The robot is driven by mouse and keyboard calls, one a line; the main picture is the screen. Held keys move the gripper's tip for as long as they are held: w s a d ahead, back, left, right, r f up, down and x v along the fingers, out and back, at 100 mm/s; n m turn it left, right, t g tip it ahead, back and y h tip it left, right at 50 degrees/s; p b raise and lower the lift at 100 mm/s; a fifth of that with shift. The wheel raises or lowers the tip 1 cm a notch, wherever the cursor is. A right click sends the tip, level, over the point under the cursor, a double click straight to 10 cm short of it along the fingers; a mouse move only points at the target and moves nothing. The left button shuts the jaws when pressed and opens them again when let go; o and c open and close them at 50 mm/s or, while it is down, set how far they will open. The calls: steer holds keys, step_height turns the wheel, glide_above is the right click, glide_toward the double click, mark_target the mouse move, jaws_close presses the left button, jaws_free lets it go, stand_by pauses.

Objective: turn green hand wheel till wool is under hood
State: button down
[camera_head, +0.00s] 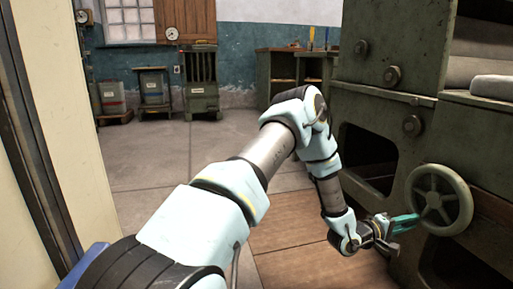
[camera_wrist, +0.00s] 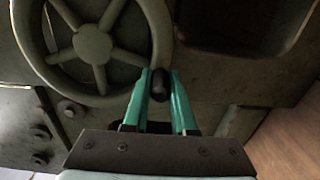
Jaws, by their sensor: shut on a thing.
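The green hand wheel (camera_head: 434,200) is mounted on the front of the dark green machine at the right. Its spokes and hub (camera_wrist: 92,44) fill the upper left of the wrist view. My gripper (camera_head: 410,222) is at the lower left of the wheel's rim. In the wrist view its teal fingers (camera_wrist: 161,88) are shut on the wheel's black crank knob (camera_wrist: 159,78). A pale grey padded piece (camera_head: 492,86) lies on the machine at the right edge; I cannot tell whether it is the wool. I cannot make out the hood for sure.
The machine's body (camera_head: 385,40) fills the right side, with bolts and a dark opening (camera_head: 368,155). Cabinets and containers (camera_head: 200,90) stand along the back wall. The tiled floor (camera_head: 150,150) in the middle is clear. A pale door edge (camera_head: 60,110) stands close at left.

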mark_target(410, 204)
steer(key=shift+w+a+r, duration=0.15)
steer(key=shift+w+r, duration=0.1)
steer(key=shift+w, duration=0.35)
steer(key=shift+w+a+r+p, duration=0.2)
steer(key=shift+w+r+p, duration=0.2)
steer(key=shift+w+r, duration=0.25)
steer(key=shift+w+a+r+p, duration=0.15)
steer(key=shift+w+r+p, duration=0.25)
steer(key=shift+w+r, duration=0.25)
steer(key=shift+f, duration=0.15)
